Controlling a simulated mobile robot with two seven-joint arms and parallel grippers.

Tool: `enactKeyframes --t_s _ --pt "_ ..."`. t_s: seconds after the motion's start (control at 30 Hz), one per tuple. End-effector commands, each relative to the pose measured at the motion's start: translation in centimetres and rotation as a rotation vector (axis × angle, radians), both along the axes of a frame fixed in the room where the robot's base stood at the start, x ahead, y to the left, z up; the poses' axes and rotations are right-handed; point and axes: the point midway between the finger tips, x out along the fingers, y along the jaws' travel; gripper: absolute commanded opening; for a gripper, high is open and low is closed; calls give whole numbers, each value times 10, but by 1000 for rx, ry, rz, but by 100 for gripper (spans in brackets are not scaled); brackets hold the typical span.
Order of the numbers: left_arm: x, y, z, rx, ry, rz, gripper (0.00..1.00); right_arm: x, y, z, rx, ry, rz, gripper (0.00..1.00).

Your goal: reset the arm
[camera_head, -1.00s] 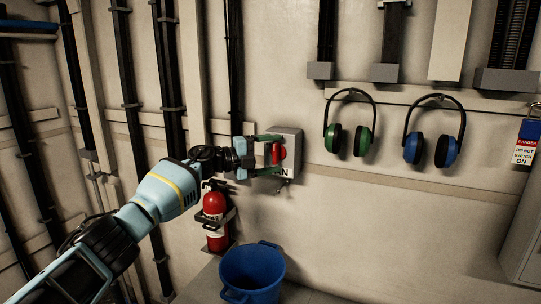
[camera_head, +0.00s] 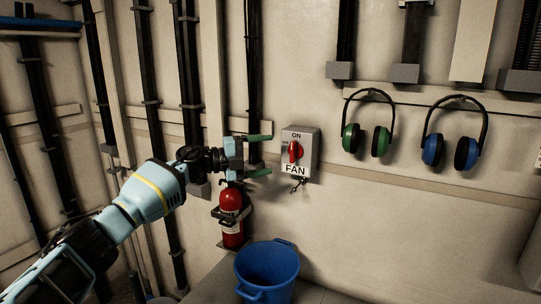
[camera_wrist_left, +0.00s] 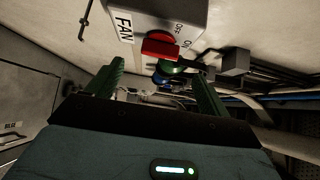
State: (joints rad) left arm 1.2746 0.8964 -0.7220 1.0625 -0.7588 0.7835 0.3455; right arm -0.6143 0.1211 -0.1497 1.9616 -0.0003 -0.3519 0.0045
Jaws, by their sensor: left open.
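My left gripper (camera_head: 262,156) is open and empty, its two green fingers pointing right at the grey fan switch box (camera_head: 301,140). A gap of bare wall lies between the fingertips and the box. The red switch handle (camera_head: 294,152) on the box stands roughly upright, below the ON label. In the left wrist view the box (camera_wrist_left: 185,14) and the red handle (camera_wrist_left: 160,47) are ahead of the open fingers (camera_wrist_left: 155,78), not between them. My right gripper is not in view.
A red fire extinguisher (camera_head: 231,216) hangs on the wall below my left gripper. A blue bucket (camera_head: 267,272) stands below it to the right. Green ear muffs (camera_head: 350,138) and blue ear muffs (camera_head: 433,149) hang right of the box. The wall below them is bare.

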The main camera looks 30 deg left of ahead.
Motion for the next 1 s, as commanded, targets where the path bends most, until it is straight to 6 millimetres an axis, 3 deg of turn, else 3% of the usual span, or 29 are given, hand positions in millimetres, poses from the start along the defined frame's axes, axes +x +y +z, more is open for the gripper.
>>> enactKeyframes --t_s 0.57,0.67,0.77,1.0 --pt "0 -3 -4 -5 3 -3 80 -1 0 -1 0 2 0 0" --pt "0 -16 -21 -30 18 -13 80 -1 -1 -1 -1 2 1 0" --pt "0 -39 -52 -85 44 -26 80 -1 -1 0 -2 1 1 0" --pt "-19 -103 -143 -275 143 -25 80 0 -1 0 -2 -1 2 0"
